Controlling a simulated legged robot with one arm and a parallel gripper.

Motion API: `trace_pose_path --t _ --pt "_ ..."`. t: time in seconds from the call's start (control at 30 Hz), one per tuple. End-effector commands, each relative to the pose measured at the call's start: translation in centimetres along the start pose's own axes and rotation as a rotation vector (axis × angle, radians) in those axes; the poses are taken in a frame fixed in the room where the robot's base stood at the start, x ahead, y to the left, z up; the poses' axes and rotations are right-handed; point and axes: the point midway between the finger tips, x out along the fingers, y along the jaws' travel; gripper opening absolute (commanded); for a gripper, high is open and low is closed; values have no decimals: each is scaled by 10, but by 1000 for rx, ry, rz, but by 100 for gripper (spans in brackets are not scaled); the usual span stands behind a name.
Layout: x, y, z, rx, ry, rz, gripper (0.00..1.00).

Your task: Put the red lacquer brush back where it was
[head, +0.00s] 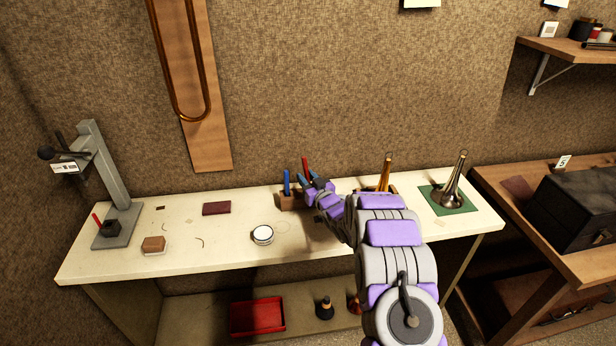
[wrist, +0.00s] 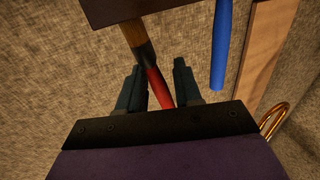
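The red lacquer brush (head: 306,164) stands nearly upright at the back of the white bench. In the wrist view its red handle (wrist: 156,88) runs between my two fingers, with a dark band and a wooden part farther out. My gripper (head: 311,183) looks shut on it; the finger contact is partly hidden. A small wooden holder block (head: 290,202) with a blue-handled tool (head: 287,182) is just left of my fingers. The blue handle also shows in the wrist view (wrist: 221,45). A dark brown piece (wrist: 125,9) covers the brush's far end there.
A round white-topped tin (head: 263,235) and a maroon pad (head: 216,208) lie on the bench (head: 195,254). A brass part (head: 386,172) stands behind my arm, and a brass bell (head: 454,188) stands on a green mat farther right.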

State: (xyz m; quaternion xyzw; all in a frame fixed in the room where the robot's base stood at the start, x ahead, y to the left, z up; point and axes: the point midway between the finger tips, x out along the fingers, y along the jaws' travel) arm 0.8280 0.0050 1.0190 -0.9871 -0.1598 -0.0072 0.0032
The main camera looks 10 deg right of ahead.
Motion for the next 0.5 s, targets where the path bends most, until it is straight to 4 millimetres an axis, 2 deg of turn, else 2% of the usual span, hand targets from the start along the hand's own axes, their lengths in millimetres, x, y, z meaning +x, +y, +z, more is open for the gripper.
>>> trace_pose_path --t 0.03,0.1,0.5 --pt "-1 4 -1 1 2 8 39" --pt "0 4 -3 0 5 10 46" --pt "-6 4 -11 -4 15 10 46"
